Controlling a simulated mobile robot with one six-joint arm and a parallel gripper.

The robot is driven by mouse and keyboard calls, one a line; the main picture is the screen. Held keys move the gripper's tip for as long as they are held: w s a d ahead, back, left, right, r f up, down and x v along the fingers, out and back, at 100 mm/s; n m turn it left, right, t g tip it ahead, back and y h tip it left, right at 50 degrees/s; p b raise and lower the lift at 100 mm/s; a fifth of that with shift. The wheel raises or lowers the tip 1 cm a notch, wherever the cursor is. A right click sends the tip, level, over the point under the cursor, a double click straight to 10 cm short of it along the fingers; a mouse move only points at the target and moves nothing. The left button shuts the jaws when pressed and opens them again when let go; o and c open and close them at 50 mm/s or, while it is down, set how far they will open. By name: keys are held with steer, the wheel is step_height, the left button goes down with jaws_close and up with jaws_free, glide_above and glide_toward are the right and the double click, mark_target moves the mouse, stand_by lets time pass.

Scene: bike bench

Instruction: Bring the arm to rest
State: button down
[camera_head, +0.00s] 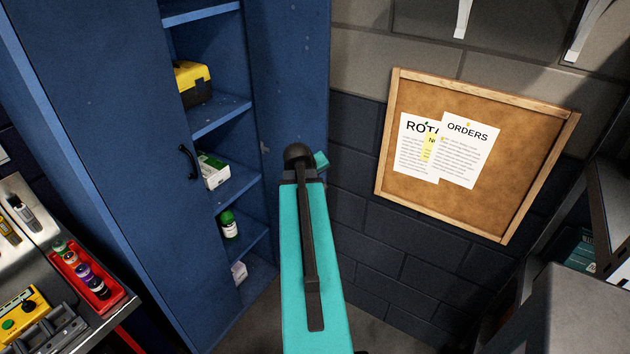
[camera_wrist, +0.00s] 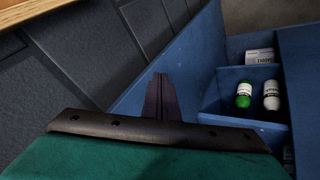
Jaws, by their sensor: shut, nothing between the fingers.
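My arm, teal with a dark bar along it, reaches up through the middle of the head view in front of the blue cabinet (camera_head: 85,110). My gripper shows in the wrist view (camera_wrist: 162,98) as dark fingers shut together with nothing between them. In the head view the arm hides the fingers. The gripper is in free air near the cabinet's open door and the dark brick wall. It touches nothing that I can see.
Cabinet shelves hold a yellow toolbox (camera_head: 192,82), a white box (camera_head: 213,172) and a green-capped bottle (camera_head: 228,224). A corkboard (camera_head: 478,150) hangs on the right wall. A bench with a red tray (camera_head: 82,278) of small bottles stands at left.

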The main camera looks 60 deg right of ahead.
stand_by(0.3)
steer(key=w+a+f+n+y+b, duration=0.1)
steer(key=w+a+f+n+y, duration=0.15)
steer(key=w+a+f, duration=0.95)
steer(key=a+f+n+y+b, duration=0.1)
steer(key=a+f+n, duration=0.1)
steer(key=a+f, duration=0.6)
steer(key=a+f+n+y+b, duration=0.1)
steer(key=a+f, duration=0.5)
steer(key=a, duration=0.5)
steer(key=s+a+f+n+g+y+b, duration=0.1)
steer(key=s+a+f+g, duration=0.1)
steer(key=s+a+f, duration=0.45)
steer(key=s+a+f+n+g, duration=0.1)
steer(key=s+a+f+g, duration=0.15)
steer(key=a+f, duration=0.7)
steer(key=s+a+f+g+y, duration=0.1)
steer(key=s+a, duration=0.4)
steer(key=s, duration=0.2)
steer(key=s+a+f+m+g, duration=0.1)
steer(key=s+a+g, duration=0.1)
steer(key=s+a, duration=0.3)
steer(key=s, duration=0.3)
steer(key=shift+a+y, duration=0.25)
steer(key=shift+y, duration=0.1)
